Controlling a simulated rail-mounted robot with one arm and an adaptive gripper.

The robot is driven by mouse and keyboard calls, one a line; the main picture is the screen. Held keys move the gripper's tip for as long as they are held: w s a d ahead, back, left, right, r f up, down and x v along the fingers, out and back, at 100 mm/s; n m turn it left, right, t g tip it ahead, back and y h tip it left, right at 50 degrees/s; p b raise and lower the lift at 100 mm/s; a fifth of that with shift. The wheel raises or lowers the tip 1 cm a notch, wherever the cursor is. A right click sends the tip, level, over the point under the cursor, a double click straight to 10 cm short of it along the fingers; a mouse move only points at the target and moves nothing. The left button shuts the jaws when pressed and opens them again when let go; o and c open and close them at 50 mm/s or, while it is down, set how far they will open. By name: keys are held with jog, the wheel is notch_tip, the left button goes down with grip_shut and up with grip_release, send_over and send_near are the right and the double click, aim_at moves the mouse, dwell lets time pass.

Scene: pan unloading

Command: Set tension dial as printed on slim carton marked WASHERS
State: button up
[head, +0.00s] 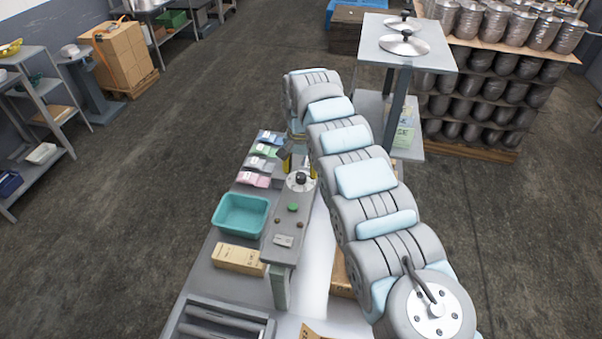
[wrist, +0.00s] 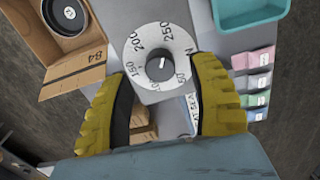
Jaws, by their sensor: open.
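The tension dial is a white round plate (wrist: 138,55) with printed numbers including 150, 200 and 250, and a dark knob (wrist: 160,67) at its centre. The knob's pointer direction is too small to tell. In the head view the dial (head: 300,182) sits at the far end of a grey panel. My gripper (wrist: 160,72) is open, its yellow fingers on either side of the knob with visible gaps. The gripper (head: 299,165) is partly hidden by my arm in the head view. I cannot read WASHERS on any carton; a tan carton (head: 238,258) lies left of the panel.
A teal bin (head: 241,214) and several small coloured labelled packs (head: 262,164) stand left of the panel. Green and brown buttons (head: 292,207) sit on the panel. An open cardboard box (wrist: 75,75) marked 84 holds a dark round pan (wrist: 66,14).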

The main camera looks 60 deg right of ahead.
jog(key=shift+f, duration=1.4)
grip_shut()
